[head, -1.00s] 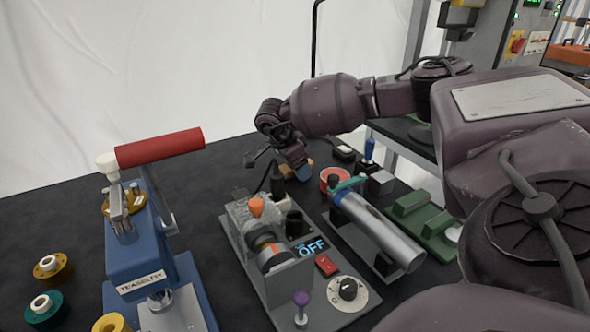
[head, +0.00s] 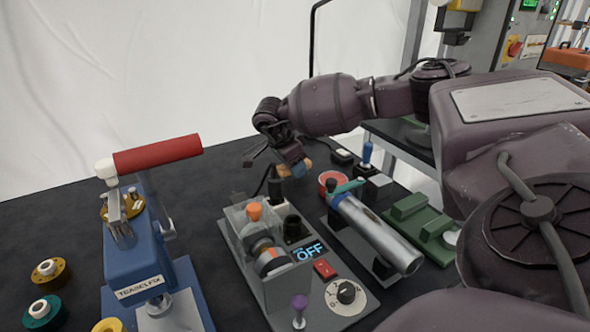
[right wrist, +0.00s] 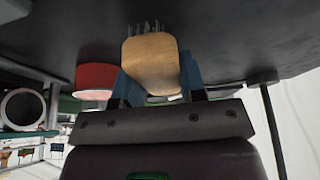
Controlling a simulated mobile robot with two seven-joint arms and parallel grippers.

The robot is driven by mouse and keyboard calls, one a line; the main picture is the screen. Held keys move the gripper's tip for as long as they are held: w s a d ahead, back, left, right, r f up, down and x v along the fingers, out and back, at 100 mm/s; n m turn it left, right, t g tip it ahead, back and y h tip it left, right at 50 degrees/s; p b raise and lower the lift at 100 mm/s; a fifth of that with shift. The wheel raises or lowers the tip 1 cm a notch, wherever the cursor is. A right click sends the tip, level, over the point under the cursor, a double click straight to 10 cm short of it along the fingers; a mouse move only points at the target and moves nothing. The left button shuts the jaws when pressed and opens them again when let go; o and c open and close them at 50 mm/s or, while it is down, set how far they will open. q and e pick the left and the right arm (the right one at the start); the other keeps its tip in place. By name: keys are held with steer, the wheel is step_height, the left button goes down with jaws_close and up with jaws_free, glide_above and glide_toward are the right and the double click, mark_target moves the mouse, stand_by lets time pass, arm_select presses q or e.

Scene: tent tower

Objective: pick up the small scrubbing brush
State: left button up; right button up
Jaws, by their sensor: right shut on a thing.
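The small scrubbing brush (right wrist: 151,62) shows in the right wrist view as a light wooden block with dark bristles at its far end. It sits between the blue finger pads of my right gripper (right wrist: 158,78), which is shut on it. In the head view my right gripper (head: 292,166) is at the far side of the dark table, and only a small tan part of the brush (head: 308,162) shows by the fingers. Whether the brush is clear of the table is hard to tell. My left gripper is not in view.
A red round item (head: 332,182) is close beside the gripper. Nearer stand a grey unit with an OFF display (head: 312,250), a silver cylinder on a stand (head: 378,232) and a green holder (head: 424,225). A blue press with a red handle (head: 158,152) stands left. The back-left table is clear.

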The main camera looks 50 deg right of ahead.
step_height(320, 180, up, 19)
steer(key=p, duration=0.2)
steer(key=o, duration=0.4)
steer(key=shift+c, duration=1.3)
steer(key=shift+f, duration=0.1)
steer(key=shift+c, duration=0.2)
